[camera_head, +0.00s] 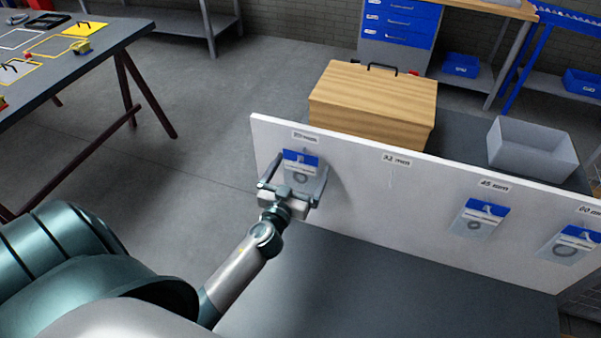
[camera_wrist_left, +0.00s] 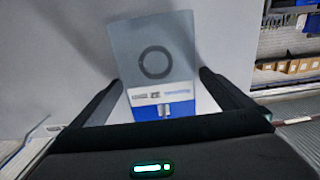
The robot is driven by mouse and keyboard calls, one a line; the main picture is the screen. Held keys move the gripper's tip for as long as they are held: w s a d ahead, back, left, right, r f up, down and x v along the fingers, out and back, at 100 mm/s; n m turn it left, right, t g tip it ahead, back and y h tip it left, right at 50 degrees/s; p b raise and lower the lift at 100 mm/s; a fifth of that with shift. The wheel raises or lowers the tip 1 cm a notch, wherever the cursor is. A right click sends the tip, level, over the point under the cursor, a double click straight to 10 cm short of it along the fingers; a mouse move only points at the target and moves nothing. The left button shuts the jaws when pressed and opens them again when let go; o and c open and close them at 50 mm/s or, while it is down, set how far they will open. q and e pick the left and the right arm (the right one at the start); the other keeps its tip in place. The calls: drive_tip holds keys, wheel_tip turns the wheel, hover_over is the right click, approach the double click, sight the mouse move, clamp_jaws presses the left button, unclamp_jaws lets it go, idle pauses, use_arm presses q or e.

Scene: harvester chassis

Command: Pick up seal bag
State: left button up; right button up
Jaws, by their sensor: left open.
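A seal bag (camera_head: 300,172) with a blue header and a dark ring inside hangs on the white panel (camera_head: 360,165) under the leftmost size label. My left gripper (camera_head: 293,172) is in front of it, its open fingers on either side of the bag. In the left wrist view the same bag (camera_wrist_left: 155,62) shows between the fingers of my left gripper (camera_wrist_left: 162,85), with its ring and blue header clear. Two more seal bags hang further right, one under the 45 mm label (camera_head: 481,217) and one under the 60 mm label (camera_head: 569,244). My right gripper is not in view.
A wooden box (camera_head: 372,103) with a black handle and a grey bin (camera_head: 532,150) stand behind the panel. The 32 mm spot (camera_head: 396,160) has no bag. A work table (camera_head: 75,75) is at the upper left. Open floor lies left of the panel.

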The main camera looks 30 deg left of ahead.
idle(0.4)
use_arm(q)
drive_tip(key=c, duration=1.1)
drive_tip(key=shift+r, duration=0.1)
drive_tip(key=shift+r, duration=0.75)
drive_tip(key=shift+b+v, duration=3.05)
drive_tip(key=shift+v, duration=6)
drive_tip(key=shift+a+f, duration=0.1)
drive_tip(key=shift+f, duration=0.05)
